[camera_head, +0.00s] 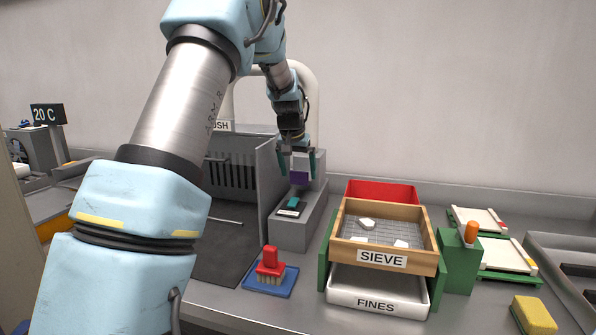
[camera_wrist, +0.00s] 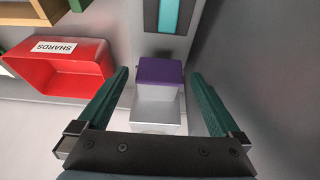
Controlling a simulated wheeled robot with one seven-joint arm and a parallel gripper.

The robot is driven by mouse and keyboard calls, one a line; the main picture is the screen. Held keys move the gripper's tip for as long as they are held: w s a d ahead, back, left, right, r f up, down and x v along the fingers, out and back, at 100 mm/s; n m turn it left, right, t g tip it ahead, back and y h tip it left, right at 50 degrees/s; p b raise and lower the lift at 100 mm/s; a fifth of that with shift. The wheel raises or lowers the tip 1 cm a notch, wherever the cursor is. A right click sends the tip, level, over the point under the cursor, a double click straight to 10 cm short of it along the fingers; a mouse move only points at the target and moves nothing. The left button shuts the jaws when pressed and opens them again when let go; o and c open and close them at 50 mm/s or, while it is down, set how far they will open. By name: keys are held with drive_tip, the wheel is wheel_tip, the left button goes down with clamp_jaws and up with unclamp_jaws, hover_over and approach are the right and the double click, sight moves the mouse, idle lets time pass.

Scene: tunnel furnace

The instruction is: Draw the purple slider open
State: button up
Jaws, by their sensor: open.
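The purple slider (camera_head: 300,179) is a small purple block on the grey housing (camera_head: 290,235), below my gripper in the head view. In the wrist view the purple slider (camera_wrist: 160,72) lies between the fingertips, with a pale grey box-like part (camera_wrist: 157,108) beside it. My gripper (camera_head: 297,168) is open and points down; its two teal fingers stand either side of the slider. In the wrist view my gripper (camera_wrist: 160,74) shows a gap on both sides of the purple block; I cannot tell whether either finger touches it.
A teal piece on a dark plate (camera_head: 289,211) sits on the housing in front of the slider. A grey slotted enclosure (camera_head: 235,175) stands left. The red SHARDS bin (camera_wrist: 62,75), SIEVE tray (camera_head: 383,259) and FINES tray (camera_head: 376,303) are to the right in the head view.

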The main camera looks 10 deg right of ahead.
drive_tip(key=shift+r, duration=0.1)
drive_tip(key=b+v, duration=0.2)
drive_tip(key=v, duration=0.8)
drive_tip(key=shift+s+r+b, duration=0.2)
drive_tip(key=shift+r+b, duration=0.05)
drive_tip(key=shift+b, duration=0.05)
drive_tip(key=shift+s, duration=0.1)
